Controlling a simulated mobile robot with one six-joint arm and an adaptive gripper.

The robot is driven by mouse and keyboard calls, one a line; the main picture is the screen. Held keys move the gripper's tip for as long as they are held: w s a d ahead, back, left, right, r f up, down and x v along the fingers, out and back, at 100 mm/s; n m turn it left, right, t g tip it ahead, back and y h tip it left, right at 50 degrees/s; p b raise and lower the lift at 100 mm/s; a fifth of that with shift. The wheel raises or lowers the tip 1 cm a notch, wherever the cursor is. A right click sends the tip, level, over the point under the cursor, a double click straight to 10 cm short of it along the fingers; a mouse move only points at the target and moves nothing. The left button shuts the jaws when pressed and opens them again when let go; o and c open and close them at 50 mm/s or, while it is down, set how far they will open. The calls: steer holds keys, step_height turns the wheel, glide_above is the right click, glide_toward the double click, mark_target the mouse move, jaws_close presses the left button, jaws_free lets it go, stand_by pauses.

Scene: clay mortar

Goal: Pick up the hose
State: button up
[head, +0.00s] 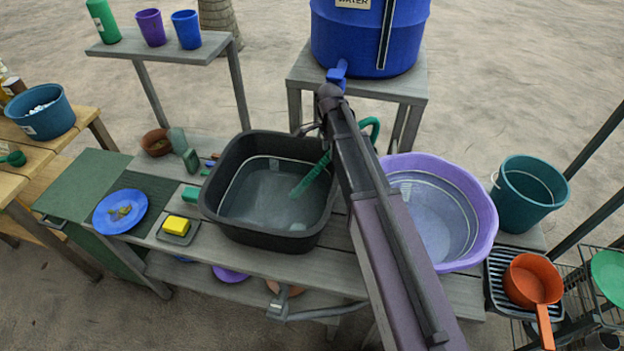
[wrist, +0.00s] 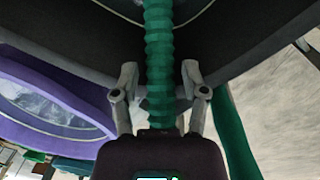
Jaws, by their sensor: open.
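The green ribbed hose (head: 312,176) dips into the water of the dark basin (head: 215,165) in the head view. It also shows as a loop right of my arm, and my arm hides the part between. My gripper (head: 322,98) is over the basin's back right side, near the blue tap. In the wrist view, the hose (wrist: 159,50) runs between the two fingers of my gripper (wrist: 160,78). The fingers are open, one on each side, with a gap to the hose. Another stretch of hose shows at the right.
A purple tub (head: 482,205) with water stands right of the basin, partly behind my arm. A blue water barrel (head: 345,40) stands behind on a stand (head: 415,85). A blue plate (head: 120,211) and a yellow sponge (head: 178,223) lie left of the basin.

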steer(key=shift+f+b, duration=0.9)
steer(key=shift+f, duration=0.3)
steer(key=shift+c, duration=0.2)
jaws_close()
